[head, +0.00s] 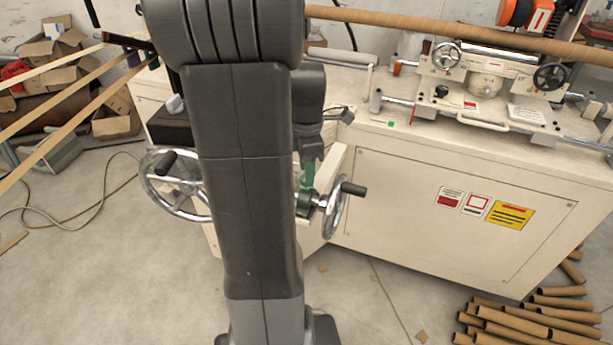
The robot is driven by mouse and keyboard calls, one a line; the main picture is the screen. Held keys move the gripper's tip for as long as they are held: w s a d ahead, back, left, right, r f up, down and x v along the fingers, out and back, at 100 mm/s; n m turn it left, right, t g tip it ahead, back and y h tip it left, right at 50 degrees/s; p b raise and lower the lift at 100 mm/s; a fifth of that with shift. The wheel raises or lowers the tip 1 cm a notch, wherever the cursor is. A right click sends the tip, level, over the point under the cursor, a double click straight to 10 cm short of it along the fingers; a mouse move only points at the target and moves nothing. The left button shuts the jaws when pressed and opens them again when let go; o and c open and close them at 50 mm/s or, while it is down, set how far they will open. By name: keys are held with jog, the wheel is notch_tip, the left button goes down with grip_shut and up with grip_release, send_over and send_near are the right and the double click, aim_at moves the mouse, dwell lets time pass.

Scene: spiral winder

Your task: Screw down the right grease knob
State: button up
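I cannot make out the right grease knob for certain; my own dark arm stands upright in front of that part of the machine. A green fitting (305,190) shows just right of my arm, beside a chrome handwheel (335,207) with a black handle. My gripper (311,146) appears only as a dark part behind my arm, above the green fitting. Its fingertips are not distinct, so its opening and any contact are hidden.
A second handwheel (176,183) stands left of my arm. The cream machine cabinet (400,205) fills the right, with a knobbed carriage (487,85) on top. Cardboard tubes (530,318) lie on the floor at lower right. Tan strips (60,100) stretch across the left. The floor at lower left is mostly clear.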

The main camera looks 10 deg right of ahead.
jog(key=shift+f, duration=1.25)
jog(key=c, duration=0.7)
